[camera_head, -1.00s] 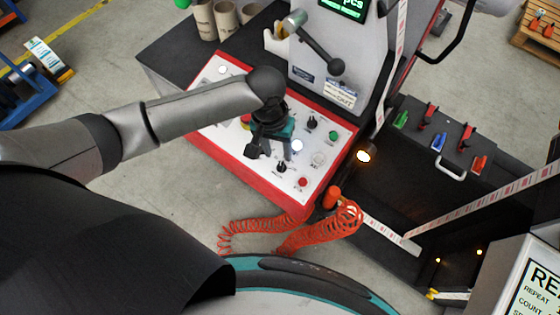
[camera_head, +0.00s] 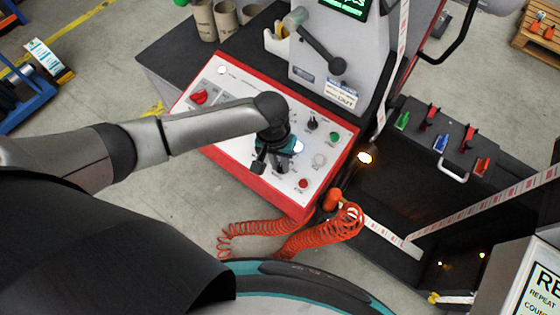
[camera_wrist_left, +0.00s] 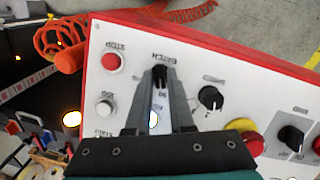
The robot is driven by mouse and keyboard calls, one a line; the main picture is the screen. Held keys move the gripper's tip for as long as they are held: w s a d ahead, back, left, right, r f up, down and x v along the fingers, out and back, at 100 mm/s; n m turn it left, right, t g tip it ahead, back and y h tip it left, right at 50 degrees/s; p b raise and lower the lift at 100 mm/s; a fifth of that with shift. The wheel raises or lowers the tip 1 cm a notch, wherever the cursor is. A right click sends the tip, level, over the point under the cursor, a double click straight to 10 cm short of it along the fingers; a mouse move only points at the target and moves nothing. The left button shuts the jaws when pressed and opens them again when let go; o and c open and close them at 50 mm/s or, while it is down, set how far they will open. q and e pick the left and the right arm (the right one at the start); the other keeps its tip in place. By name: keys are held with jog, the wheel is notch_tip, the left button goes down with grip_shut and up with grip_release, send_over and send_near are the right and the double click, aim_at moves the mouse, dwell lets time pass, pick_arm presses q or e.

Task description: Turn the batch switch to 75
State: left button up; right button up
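The batch switch (camera_head: 283,168) is a small black knob on the white, red-edged control panel (camera_head: 232,160). In the left wrist view the batch switch (camera_wrist_left: 159,74) shows between my left fingertips, under an upside-down "BATCH" label, with a "50" mark close by. My left gripper (camera_head: 258,166) points down at the panel, just left of the switch in the head view. In the left wrist view its fingers (camera_wrist_left: 159,80) stand apart on either side of the knob; contact is not clear. The switch's exact pointer position cannot be read. My right gripper is not in view.
Near the switch are a red stop button (camera_wrist_left: 112,62), a white button (camera_wrist_left: 106,107), another black knob (camera_wrist_left: 210,98) and a red emergency button (camera_wrist_left: 251,143). An orange coiled hose (camera_head: 325,232) hangs by the panel's front edge. A crank handle (camera_head: 325,52) rises behind the panel.

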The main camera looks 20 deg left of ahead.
pick_arm(q)
grip_shut()
dwell(0.3)
jog(key=m+p, duration=0.3)
jog(key=shift+d+r+y, duration=0.1)
jog(key=shift+r+y, duration=0.1)
jog(key=shift+y, duration=0.2)
jog(key=shift+d+f+m+t+y+p, duration=0.2)
jog(key=shift+m+p, duration=0.45)
jog(key=shift+m, duration=0.45)
jog(key=shift+a+r+m+t+y+p, duration=0.1)
jog(key=shift+m+y+p, duration=0.2)
jog(key=shift+m+p, duration=0.6)
jog(key=shift+m, duration=0.3)
jog(key=shift+o, duration=2.3)
grip_release()
jog(key=shift+f, duration=0.1)
